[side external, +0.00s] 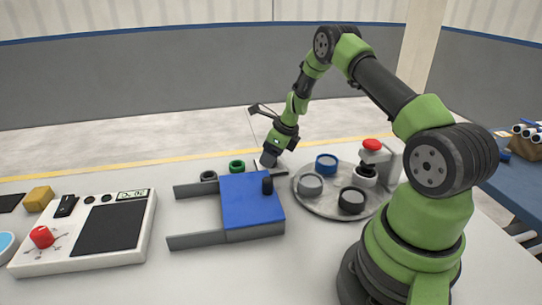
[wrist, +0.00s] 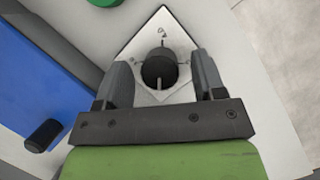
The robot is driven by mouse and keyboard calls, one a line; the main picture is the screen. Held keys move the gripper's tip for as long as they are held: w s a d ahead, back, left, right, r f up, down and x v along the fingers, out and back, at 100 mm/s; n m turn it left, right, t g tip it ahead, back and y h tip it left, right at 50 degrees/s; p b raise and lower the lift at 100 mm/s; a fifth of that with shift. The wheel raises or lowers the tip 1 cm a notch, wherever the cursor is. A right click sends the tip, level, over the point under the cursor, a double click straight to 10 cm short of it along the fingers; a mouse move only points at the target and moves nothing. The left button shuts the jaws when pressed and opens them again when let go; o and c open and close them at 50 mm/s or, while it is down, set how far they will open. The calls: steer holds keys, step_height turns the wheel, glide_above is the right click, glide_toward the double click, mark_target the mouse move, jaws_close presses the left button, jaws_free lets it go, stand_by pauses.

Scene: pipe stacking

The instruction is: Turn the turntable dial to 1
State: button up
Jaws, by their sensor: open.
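The dial is a round black knob (wrist: 159,70) on a white diamond-shaped plate (wrist: 178,32), seen in the wrist view. My gripper (wrist: 160,62) is open, with one finger on each side of the knob and a gap to both. In the side view my gripper (side external: 270,160) is low over the table and hides the dial. The grey round turntable (side external: 327,207) lies to its right, carrying blue, grey, black and white rings.
A blue block (side external: 245,200) with grey rails stands left of the turntable; a black peg (side external: 267,186) rises from it. A green ring (side external: 237,166) lies behind the block. A red-topped device (side external: 372,146) stands at the turntable's edge. A white control panel (side external: 90,232) is far left.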

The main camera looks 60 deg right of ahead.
steer(key=shift+w+f, duration=0.15)
steer(key=shift+f, duration=0.2)
steer(key=c, duration=0.9)
steer(key=shift+n, duration=0.4)
steer(key=n+y, duration=0.1)
steer(key=n, duration=0.2)
steer(key=n+g+y, duration=0.1)
steer(key=n, duration=0.2)
steer(key=shift+g, duration=0.3)
steer(key=n+g, duration=0.1)
steer(key=n, duration=0.2)
steer(key=n+g+y, duration=0.1)
steer(key=n, duration=0.2)
steer(key=shift+n+y, duration=0.3)
